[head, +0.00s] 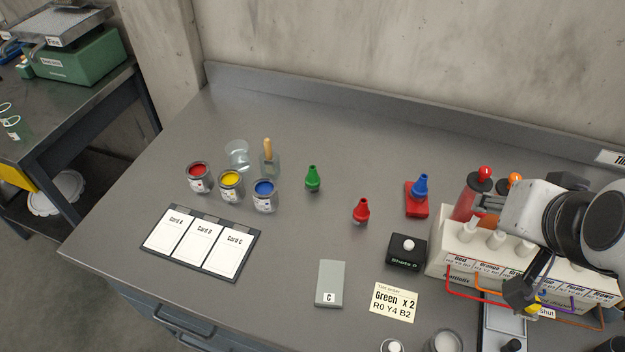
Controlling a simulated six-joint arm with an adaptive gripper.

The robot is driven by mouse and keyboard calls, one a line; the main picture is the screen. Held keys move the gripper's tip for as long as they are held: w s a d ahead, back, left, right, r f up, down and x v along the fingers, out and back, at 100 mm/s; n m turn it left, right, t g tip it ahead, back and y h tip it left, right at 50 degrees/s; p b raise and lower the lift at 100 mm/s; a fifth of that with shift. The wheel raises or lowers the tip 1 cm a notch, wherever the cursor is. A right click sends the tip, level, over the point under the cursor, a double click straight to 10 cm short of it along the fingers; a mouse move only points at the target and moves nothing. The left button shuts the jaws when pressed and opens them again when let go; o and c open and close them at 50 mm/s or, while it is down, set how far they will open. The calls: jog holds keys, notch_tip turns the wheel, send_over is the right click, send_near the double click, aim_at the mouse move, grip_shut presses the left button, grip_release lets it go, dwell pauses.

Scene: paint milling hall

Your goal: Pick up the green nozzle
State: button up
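The green nozzle (313,179) stands upright on the grey bench, right of the paint pots and the glass with the brush. It is fully visible and nothing touches it. My arm reaches in from the right edge, over the white bottle rack.
A red nozzle (361,211) stands right of the green one. A blue nozzle (421,185) sits on a red block (416,205). Red, yellow and blue pots (264,200) stand left. The rack (450,247) and black button box (406,254) are right. Bench behind the green nozzle is clear.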

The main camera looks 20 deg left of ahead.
jog(key=w+a+r+m+t, duration=0.1)
jog(key=w+r+m+t, duration=0.15)
jog(key=w, duration=1.25)
jog(key=n+y, duration=0.7)
jog(key=n, duration=0.3)
send_near(315, 170)
jog(key=shift+w+a+f+t, duration=0.25)
jog(key=shift+w+f, duration=0.1)
jog(key=shift+w, duration=0.25)
jog(key=shift+w+a+f+t, duration=0.2)
jog(key=shift+w+f, duration=0.15)
jog(key=shift+w, duration=0.25)
jog(key=shift+s+a+f+n, duration=0.2)
jog(key=shift+a+n, duration=0.05)
jog(key=shift+a, duration=0.15)
jog(key=shift+x, duration=1.25)
